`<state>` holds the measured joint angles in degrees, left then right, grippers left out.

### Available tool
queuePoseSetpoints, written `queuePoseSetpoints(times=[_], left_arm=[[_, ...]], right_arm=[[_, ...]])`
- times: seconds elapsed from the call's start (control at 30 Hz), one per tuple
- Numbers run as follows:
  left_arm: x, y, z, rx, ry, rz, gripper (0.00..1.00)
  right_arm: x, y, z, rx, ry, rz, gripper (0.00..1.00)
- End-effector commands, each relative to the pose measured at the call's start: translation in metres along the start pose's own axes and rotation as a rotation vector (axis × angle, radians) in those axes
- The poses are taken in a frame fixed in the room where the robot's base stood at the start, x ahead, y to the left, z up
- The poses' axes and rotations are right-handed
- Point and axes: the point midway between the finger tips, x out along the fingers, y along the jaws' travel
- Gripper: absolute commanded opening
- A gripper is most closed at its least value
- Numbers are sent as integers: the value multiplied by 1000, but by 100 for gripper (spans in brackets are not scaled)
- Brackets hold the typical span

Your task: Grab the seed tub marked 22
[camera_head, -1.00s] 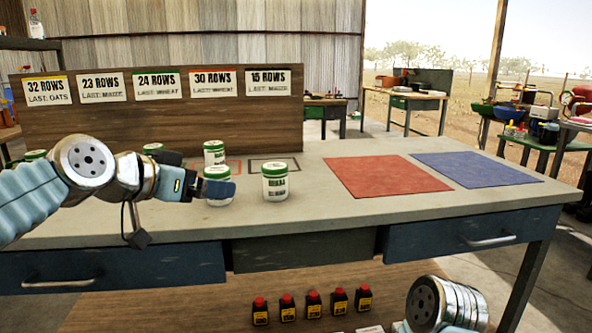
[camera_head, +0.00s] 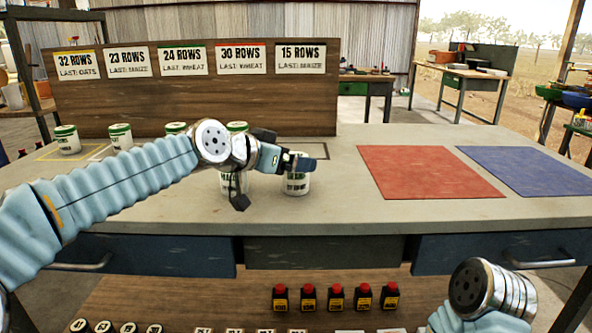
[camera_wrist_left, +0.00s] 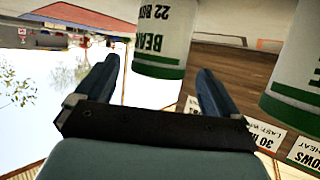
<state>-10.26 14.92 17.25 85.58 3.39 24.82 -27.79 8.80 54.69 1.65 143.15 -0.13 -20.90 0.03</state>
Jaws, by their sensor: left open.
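A white seed tub with green bands (camera_head: 297,184) stands at the front of the bench, partly behind my left gripper (camera_head: 305,161). In the left wrist view, a tub marked 22 (camera_wrist_left: 160,40) shows upside down ahead of and between the open fingers (camera_wrist_left: 157,68); the rest of its label is cut off. The fingers look empty, and I cannot tell whether they touch it. A second tub (camera_head: 229,184) stands just left of it, partly hidden by my wrist, and shows at the right of the wrist view (camera_wrist_left: 295,65). My right gripper is out of view.
More tubs (camera_head: 67,139) stand in a row behind, below a wooden board (camera_head: 110,102) with row signs. A red mat (camera_head: 425,172) and a blue mat (camera_head: 535,170) lie clear on the right. Several black bottles (camera_head: 336,297) stand on the lower shelf.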

Motion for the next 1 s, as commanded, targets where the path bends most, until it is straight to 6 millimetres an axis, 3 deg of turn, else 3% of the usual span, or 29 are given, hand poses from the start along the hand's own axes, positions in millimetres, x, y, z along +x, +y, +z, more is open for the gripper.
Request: queuePoseSetpoints(times=[0.23, 0.53, 0.93, 1.0], left_arm=[[38, 2, -3, 0, -2, 2, 96], [46, 2, -1, 0, -1, 1, 96], [46, 2, -1, 0, -1, 1, 36], [46, 2, -2, 0, 0, 1, 32]], right_arm=[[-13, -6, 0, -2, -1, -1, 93], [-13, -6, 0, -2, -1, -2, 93], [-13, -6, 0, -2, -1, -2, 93], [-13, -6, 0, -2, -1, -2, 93]])
